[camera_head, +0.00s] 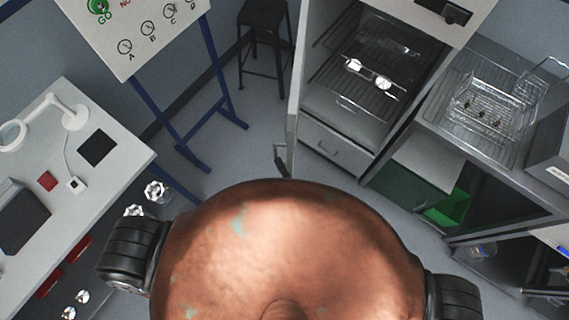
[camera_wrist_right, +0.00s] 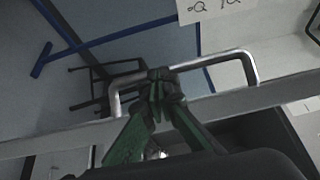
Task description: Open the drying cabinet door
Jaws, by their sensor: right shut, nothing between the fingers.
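The drying cabinet (camera_head: 345,143) stands right of centre in the head view with its inside exposed. Its door (camera_head: 293,110) stands open on the left, seen nearly edge-on. A handle (camera_head: 280,160) shows on the door's outer side, near its lower end in the picture. In the right wrist view, the door edge (camera_wrist_right: 225,103) crosses the picture and the metal bar handle (camera_wrist_right: 240,53) sticks out from it. My right gripper (camera_wrist_right: 164,78) is shut, its fingertips at the handle bar; exact contact is unclear. My left gripper is not in view.
Wire racks (camera_head: 350,85) inside the cabinet hold small shiny pieces. A dark stool (camera_head: 263,45) and a blue-legged board (camera_head: 140,30) stand beyond the door. A bench (camera_head: 70,130) is at left, and a counter with a wire basket (camera_head: 490,100) at right.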

